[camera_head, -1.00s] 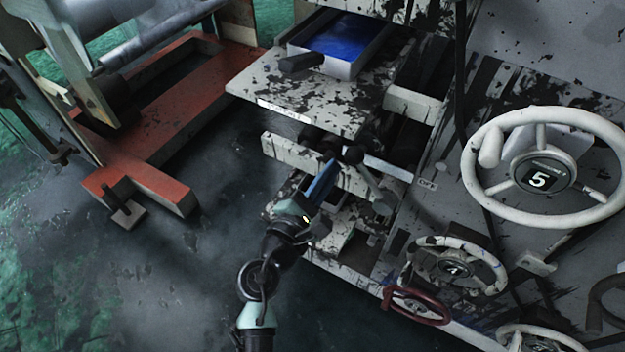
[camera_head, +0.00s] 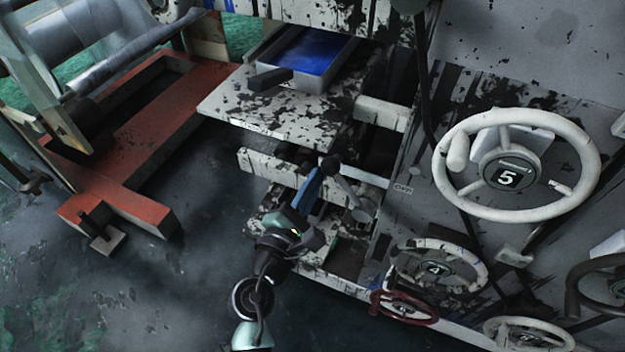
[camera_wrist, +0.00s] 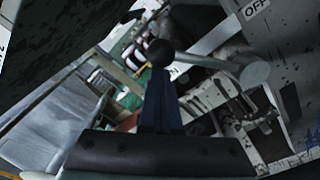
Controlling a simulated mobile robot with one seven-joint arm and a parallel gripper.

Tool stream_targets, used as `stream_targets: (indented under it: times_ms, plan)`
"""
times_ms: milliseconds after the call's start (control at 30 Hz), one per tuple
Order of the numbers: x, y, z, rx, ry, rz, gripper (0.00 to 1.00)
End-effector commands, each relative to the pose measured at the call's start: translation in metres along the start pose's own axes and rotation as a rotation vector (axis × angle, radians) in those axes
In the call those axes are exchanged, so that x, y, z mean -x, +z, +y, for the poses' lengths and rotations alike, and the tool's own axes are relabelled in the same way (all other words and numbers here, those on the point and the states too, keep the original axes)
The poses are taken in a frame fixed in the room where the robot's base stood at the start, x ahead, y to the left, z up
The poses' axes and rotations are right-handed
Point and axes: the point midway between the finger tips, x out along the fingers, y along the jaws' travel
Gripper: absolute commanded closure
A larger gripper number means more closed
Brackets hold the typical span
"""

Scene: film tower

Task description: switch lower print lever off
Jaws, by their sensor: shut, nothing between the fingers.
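The lower print lever has a black ball knob (camera_head: 330,163) and a grey rod that slopes down right to a round end. An OFF label (camera_head: 403,188) is on the machine panel to its right. My gripper (camera_head: 321,174) is shut and empty, its blue fingers pointing up at the knob from just left of and below it. In the wrist view, the knob (camera_wrist: 160,52) stands right at the tips of my gripper (camera_wrist: 158,72). The rod runs right from it, and the OFF label (camera_wrist: 255,8) is at top right. I cannot tell whether the fingers touch the knob.
A paint-spattered shelf (camera_head: 225,105) with a blue-filled tray (camera_head: 340,70) juts out above my gripper. White handwheels, one marked 5 (camera_head: 452,205), and a red wheel (camera_head: 376,303) stand to the right. A red frame (camera_head: 150,210) is at left. Dark floor lies open between.

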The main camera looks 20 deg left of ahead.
Motion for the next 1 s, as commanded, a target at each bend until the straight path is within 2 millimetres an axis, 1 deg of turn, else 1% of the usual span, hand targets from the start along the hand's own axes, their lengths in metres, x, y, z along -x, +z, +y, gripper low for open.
stream_targets:
  times_ms: [33,267,467,733,1000]
  plan:
    - [-0.001,0.004,0.000,-0.008,0.000,-0.006,1.00]
    - [-0.001,0.011,0.001,-0.059,0.002,-0.008,1.00]
    - [0.000,0.026,0.001,-0.167,0.005,-0.010,1.00]
    - [0.001,0.055,-0.005,-0.413,0.015,-0.010,1.00]
    - [0.003,0.082,-0.019,-0.664,0.024,-0.009,1.00]
